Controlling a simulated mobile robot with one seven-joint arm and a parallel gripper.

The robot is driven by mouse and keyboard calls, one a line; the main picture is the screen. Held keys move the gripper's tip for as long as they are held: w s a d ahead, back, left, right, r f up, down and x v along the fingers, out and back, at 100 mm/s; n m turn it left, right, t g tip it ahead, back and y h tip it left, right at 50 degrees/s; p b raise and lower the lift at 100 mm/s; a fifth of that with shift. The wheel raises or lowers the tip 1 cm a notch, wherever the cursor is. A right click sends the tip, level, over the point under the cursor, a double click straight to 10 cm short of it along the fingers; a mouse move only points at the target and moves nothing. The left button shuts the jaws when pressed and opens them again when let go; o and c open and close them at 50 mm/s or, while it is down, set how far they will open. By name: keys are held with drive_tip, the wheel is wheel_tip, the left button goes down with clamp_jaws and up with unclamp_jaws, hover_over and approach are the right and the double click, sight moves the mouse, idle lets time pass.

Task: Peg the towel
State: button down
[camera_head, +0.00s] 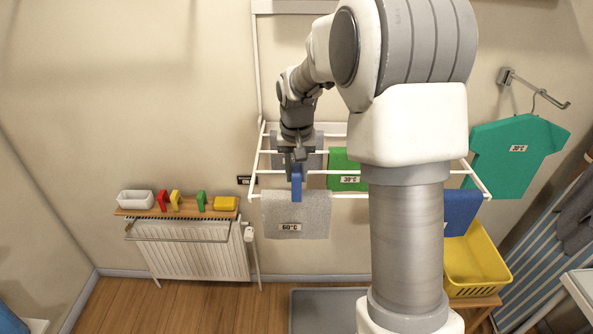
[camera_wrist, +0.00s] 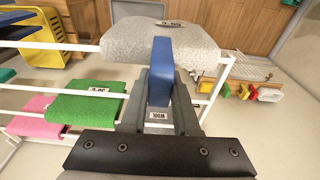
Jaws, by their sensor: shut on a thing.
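A light grey towel (camera_head: 282,215) with a 60°C label hangs over the front rail of the white drying rack. It also shows in the wrist view (camera_wrist: 120,42). My gripper (camera_head: 296,170) points down above the front rail and is shut on a blue peg (camera_head: 296,186). In the wrist view the peg (camera_wrist: 161,62) stands between the two fingers, and its far end overlaps the grey towel at the rail. I cannot tell whether the peg grips the towel. The fingers hide part of the peg.
A green towel (camera_head: 345,178) and a blue towel (camera_head: 461,212) hang to the right on the rack (camera_head: 258,165). A shelf (camera_head: 178,212) above the radiator holds red, yellow and green pegs, a white box and a yellow block. A yellow basket (camera_head: 474,262) stands lower right.

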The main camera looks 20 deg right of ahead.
sight(297, 188)
drive_tip(key=shift+f+b, duration=1.25)
drive_tip(key=shift+f, duration=0.65)
drive_tip(key=shift+s+f, duration=0.15)
drive_tip(key=shift+f, duration=0.05)
drive_tip(key=shift+s+f, duration=0.1)
drive_tip(key=shift+f, duration=0.05)
drive_tip(key=c, duration=0.8)
unclamp_jaws()
drive_tip(key=shift+c, duration=0.2)
drive_tip(key=shift+w+r+p, duration=0.2)
drive_tip(key=shift+r+p, duration=0.5)
drive_tip(key=shift+r, duration=0.4)
drive_tip(key=shift+r+p, duration=2)
drive_tip(key=shift+r, duration=1.05)
